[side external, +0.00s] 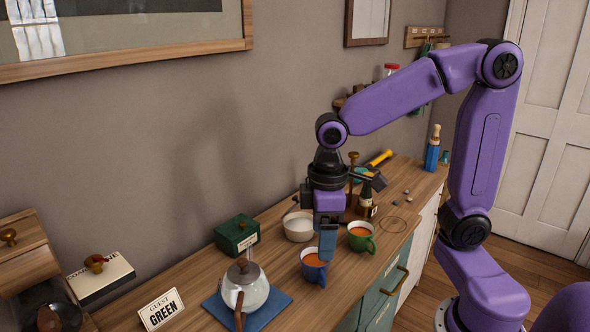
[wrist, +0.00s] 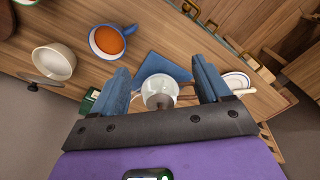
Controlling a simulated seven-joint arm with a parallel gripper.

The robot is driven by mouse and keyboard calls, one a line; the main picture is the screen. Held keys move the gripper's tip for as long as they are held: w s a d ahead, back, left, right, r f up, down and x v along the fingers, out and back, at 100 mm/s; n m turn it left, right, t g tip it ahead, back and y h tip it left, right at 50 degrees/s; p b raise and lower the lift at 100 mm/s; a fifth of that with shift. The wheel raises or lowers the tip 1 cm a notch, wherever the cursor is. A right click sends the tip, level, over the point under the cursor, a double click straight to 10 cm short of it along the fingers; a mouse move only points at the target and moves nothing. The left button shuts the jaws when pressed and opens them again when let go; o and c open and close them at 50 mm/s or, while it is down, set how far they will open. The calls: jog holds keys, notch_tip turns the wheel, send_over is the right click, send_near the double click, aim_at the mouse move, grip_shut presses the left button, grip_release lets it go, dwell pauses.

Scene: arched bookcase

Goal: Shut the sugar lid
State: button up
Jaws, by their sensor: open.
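The sugar bowl appears to be the cream bowl (side external: 299,227) on the counter, left of my gripper in the side view. It also shows at the upper left of the wrist view (wrist: 56,62), with its mouth uncovered. A thin round lid with a dark knob (wrist: 40,79) sits at the bowl's edge, tilted off the mouth; whether it is hinged I cannot tell. My gripper (side external: 327,243) points down above the counter near the bowl and mugs. In the wrist view its blue fingers (wrist: 161,70) are spread apart with nothing held, the teapot showing below between them.
A blue mug of tea (side external: 314,269) and a green mug (side external: 361,237) stand close by my gripper. A glass teapot (side external: 250,296) sits on a blue mat (side external: 276,299). A dark green box (side external: 236,233) stands left of the bowl. A name card (side external: 161,309) stands in front.

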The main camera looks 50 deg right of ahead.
jog(key=w+d+m, duration=0.2)
jog(key=w+d, duration=0.1)
jog(key=w, duration=0.3)
jog(key=w+d+m, duration=0.2)
jog(key=w+d, duration=0.1)
jog(key=w, duration=0.4)
jog(key=m, duration=0.3)
send_over(295, 198)
jog(key=shift+w+d+f, duration=0.15)
jog(key=shift+w+d, duration=0.05)
jog(key=shift+d, duration=0.1)
jog(key=shift+m, duration=0.3)
notch_tip(295, 198, down, 10)
jog(key=shift+r, duration=0.1)
jog(key=c, duration=1.3)
jog(key=shift+o, duration=0.2)
jog(key=o, duration=1.3)
jog(key=shift+c, duration=0.2)
